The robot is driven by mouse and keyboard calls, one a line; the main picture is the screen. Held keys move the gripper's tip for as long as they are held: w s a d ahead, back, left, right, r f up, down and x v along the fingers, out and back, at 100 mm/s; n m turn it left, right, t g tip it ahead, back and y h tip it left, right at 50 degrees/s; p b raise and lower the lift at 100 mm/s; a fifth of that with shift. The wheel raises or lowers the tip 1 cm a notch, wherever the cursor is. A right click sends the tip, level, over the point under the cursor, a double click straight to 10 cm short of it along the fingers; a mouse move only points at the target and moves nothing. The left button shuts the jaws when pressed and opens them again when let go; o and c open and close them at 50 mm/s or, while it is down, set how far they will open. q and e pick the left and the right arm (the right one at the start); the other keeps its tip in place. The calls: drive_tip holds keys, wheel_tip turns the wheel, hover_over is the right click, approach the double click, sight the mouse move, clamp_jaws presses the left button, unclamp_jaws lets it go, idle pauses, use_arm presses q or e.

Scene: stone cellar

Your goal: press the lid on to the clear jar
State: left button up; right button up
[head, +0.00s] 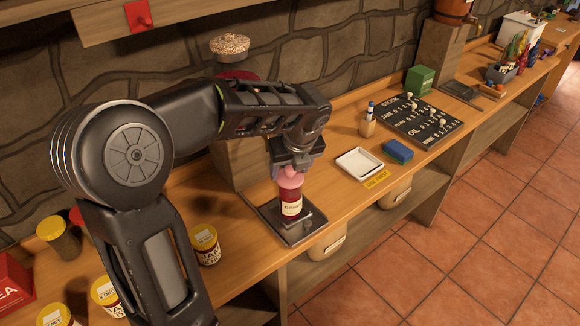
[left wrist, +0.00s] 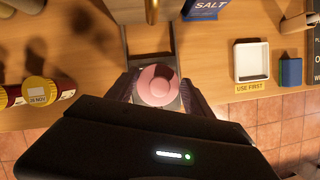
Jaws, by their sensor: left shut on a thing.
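My left gripper (head: 289,168) points down and is shut on a pink lid (head: 290,175). In the left wrist view the round pink lid (left wrist: 158,84) sits between the two fingers. The clear jar (head: 291,205), with dark red contents and a pale label, stands upright directly under the lid. In the head view the lid meets the jar's top; I cannot tell whether it is seated fully. The jar stands on a dark metal plate (head: 308,232) on the wooden counter. In the left wrist view the lid and gripper hide the jar. My right gripper is not in view.
A white tray (head: 358,163) and a blue block (head: 398,151) lie right of the jar. Several yellow-lidded jars (head: 205,245) stand to the left. A wooden post (head: 238,165) stands close behind the gripper. The counter's front edge (head: 330,222) is near.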

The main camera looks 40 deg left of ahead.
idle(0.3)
use_arm(q)
drive_tip(key=o, duration=1.4)
drive_tip(key=shift+o, duration=0.3)
drive_tip(key=shift+o, duration=1.3)
drive_tip(key=shift+r+p, duration=3.45)
drive_tip(key=shift+r, duration=0.1)
drive_tip(key=shift+c, duration=0.2)
